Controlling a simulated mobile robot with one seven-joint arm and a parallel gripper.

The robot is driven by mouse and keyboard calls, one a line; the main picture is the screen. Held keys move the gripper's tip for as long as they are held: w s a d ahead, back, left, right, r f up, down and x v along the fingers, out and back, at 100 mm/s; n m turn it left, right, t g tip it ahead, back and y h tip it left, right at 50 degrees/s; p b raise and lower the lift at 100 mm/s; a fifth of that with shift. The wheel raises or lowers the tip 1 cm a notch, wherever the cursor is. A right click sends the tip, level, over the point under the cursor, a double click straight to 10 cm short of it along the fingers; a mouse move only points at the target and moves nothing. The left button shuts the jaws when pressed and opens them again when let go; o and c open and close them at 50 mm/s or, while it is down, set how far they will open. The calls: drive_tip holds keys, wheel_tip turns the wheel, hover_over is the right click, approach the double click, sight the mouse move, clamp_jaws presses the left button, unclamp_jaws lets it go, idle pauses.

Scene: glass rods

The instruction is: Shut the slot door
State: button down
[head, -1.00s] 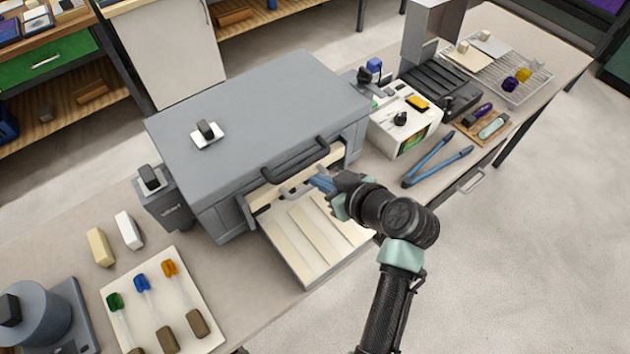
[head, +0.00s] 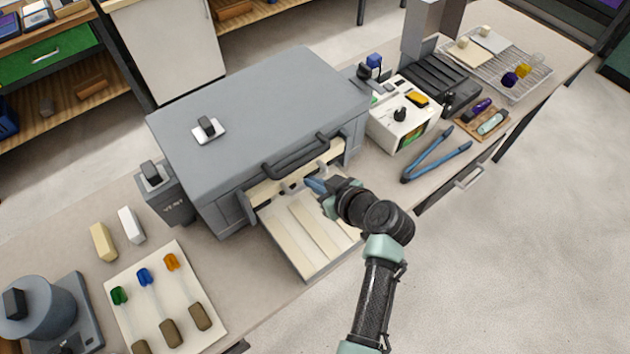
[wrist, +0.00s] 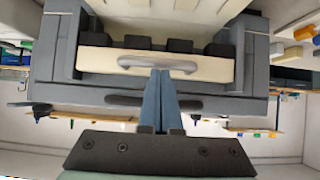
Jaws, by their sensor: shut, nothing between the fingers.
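The grey kiln box (head: 255,120) stands on the bench with a black bar handle (head: 297,157) on its front. Below that handle is the slot, with a cream door panel (head: 268,191) across it. The panel shows in the wrist view (wrist: 105,63) with a curved grey handle (wrist: 158,64) on it. My gripper (head: 310,184) is at the slot front, above the shelf. Its blue fingers (wrist: 160,72) are together, empty, with their tips overlapping the grey handle in the wrist view. I cannot tell whether they touch it.
A shelf with cream strips (head: 308,228) juts out below the slot. Left is a pad (head: 185,330) with several coloured-tipped rods. Right are a white instrument (head: 395,128), blue tongs (head: 432,160) and a wire rack (head: 530,85). Open floor lies in front.

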wheel_tip(320, 180, down, 5)
drive_tip(key=b, duration=0.6)
drive_tip(key=shift+f, duration=0.1)
drive_tip(key=shift+s, duration=0.1)
